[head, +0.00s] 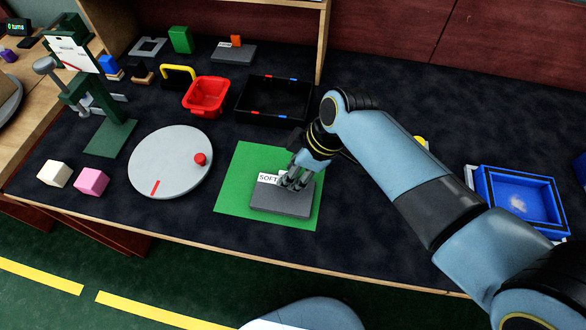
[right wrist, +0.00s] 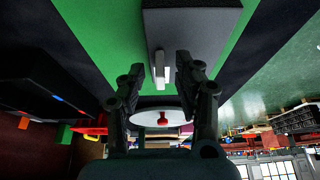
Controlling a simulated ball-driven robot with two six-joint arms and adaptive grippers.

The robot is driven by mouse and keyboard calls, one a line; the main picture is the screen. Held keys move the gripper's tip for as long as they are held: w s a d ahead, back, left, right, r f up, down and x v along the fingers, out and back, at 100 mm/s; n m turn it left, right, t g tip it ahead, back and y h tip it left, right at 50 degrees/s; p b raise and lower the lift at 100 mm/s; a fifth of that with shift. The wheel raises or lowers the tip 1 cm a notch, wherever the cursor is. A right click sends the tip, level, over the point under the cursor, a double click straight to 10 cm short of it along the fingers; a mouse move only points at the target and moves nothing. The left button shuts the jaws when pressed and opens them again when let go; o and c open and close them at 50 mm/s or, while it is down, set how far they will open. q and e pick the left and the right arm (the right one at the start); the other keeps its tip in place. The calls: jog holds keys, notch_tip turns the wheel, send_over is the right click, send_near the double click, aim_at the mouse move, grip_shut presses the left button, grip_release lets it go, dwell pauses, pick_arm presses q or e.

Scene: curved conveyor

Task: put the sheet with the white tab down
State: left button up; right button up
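My right gripper (head: 294,183) is over the sheet's back edge. In the right wrist view, the white tab (right wrist: 159,68) stands at the edge of the grey sheet (right wrist: 195,35). The right gripper's fingers (right wrist: 155,82) are apart on either side of the tab, with gaps showing. My left gripper is not in view.
A round grey turntable (head: 160,178) with a red knob is left of the mat. A black tray (head: 243,116) and a red basket (head: 207,95) stand behind. Another grey sheet (head: 228,56) with an orange tab lies at the back. A blue tray (head: 484,186) is at right.

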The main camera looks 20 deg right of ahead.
jog(key=p+v, duration=0.1)
jog(key=v, duration=1.1)
